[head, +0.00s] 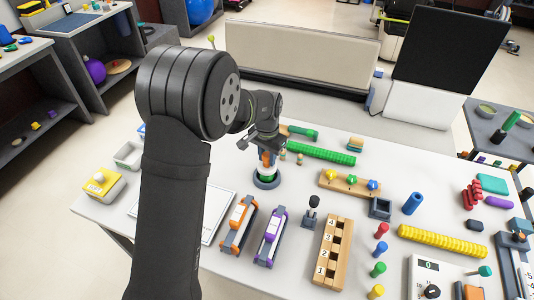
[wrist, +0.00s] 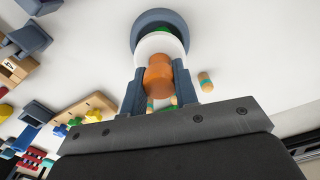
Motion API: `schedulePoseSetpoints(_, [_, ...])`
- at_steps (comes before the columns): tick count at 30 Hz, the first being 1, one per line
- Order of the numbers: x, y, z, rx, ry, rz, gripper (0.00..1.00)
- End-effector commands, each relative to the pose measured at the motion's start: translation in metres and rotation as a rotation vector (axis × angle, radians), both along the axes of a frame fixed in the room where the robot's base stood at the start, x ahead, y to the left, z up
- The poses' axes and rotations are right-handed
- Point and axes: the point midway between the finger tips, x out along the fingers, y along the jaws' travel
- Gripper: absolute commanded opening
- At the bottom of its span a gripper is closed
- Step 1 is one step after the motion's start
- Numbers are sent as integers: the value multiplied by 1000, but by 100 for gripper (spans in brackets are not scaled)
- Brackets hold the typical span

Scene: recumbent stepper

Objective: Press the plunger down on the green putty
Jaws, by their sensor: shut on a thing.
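The plunger has an orange handle (head: 266,158) and a wide white disc, with the disc (wrist: 158,44) facing the putty. My gripper (wrist: 158,82) is shut on the orange handle, one finger on each side. In the head view my gripper (head: 266,143) points down over the plunger. The green putty (head: 266,178) sits in a round dark blue-grey base (head: 267,185) on the table, directly below the plunger. Only a thin part of the putty (wrist: 161,28) shows past the disc in the wrist view. I cannot tell whether disc and putty touch.
Small peg figures (head: 283,155) stand just right of the plunger. A green ribbed roll (head: 322,153) lies behind them. Orange (head: 239,224) and purple (head: 270,236) framed devices stand in front, beside a numbered wooden block (head: 334,253). My arm hides part of the table's left side.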

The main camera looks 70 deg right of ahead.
Motion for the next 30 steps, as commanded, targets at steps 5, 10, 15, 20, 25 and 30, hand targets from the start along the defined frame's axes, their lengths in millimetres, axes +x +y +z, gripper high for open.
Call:
schedulePoseSetpoints(5, [0, 0, 0, 0, 0, 0, 9])
schedulePoseSetpoints(10, [0, 0, 0, 0, 0, 0, 9])
schedulePoseSetpoints(15, [0, 0, -2, 0, 0, 0, 9])
schedulePoseSetpoints(20, [0, 0, -6, 0, 0, 0, 9])
schedulePoseSetpoints(25, [0, 0, -9, 0, 0, 0, 9])
schedulePoseSetpoints(30, [0, 0, -13, 1, 0, 0, 9])
